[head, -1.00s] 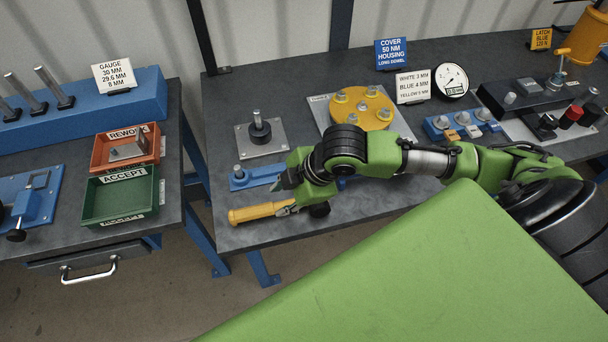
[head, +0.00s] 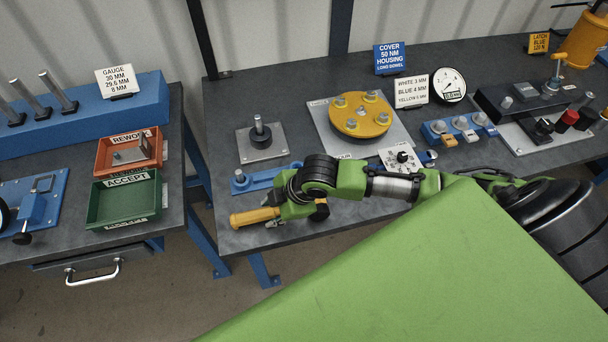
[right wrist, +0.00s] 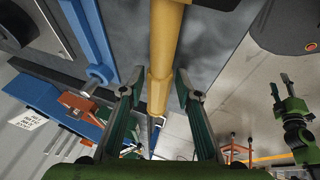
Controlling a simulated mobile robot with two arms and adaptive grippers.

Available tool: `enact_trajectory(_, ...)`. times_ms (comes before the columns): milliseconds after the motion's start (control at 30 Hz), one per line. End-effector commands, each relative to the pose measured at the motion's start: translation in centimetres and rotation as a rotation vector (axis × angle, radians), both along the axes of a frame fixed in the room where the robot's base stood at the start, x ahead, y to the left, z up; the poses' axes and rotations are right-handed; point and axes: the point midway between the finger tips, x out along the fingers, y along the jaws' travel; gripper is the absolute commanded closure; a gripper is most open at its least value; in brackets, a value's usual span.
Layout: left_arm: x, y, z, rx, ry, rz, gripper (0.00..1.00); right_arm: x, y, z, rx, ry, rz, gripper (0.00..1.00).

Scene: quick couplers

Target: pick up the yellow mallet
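The yellow mallet (head: 254,217) lies near the front left edge of the right-hand bench. Its yellow handle points left, and a dark part, probably its head, shows beyond my arm. My right gripper (head: 274,212) is over the handle and partly hides it. In the right wrist view the yellow handle (right wrist: 165,45) runs between the two spread fingers of my right gripper (right wrist: 160,82), with gaps on both sides. My left gripper (right wrist: 281,88) shows small at the right of that view, its fingers apart and empty; it is outside the head view.
A plate with a black knob (head: 261,140) and a yellow round cover (head: 361,114) stand further back. The green tray (head: 122,201) is on the left bench, across a gap.

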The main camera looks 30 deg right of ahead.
Motion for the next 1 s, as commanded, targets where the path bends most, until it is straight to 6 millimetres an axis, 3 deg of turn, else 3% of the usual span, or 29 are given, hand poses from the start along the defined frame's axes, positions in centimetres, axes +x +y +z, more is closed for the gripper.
enact_trajectory(33,0.0,0.0,0.0,0.0,0.0,0.0,0.6,0.0,0.0,0.0,0.0,0.0,0.0,0.84)
enact_trajectory(100,0.0,0.0,0.0,0.0,0.0,-0.001,0.6,0.0,0.0,0.0,0.0,0.0,0.0,1.0)
enact_trajectory(633,0.0,0.0,-0.7,0.0,-0.001,-0.001,0.6,0.2,0.0,1.1,0.001,-0.007,0.001,1.0)
enact_trajectory(767,0.0,0.0,-1.8,0.0,-0.001,-0.001,0.6,0.3,0.0,3.1,0.001,-0.011,0.002,1.0)
enact_trajectory(1000,0.1,0.0,-2.4,0.0,-0.001,-0.001,0.6,-3.9,1.5,8.3,0.003,-0.009,0.006,1.0)
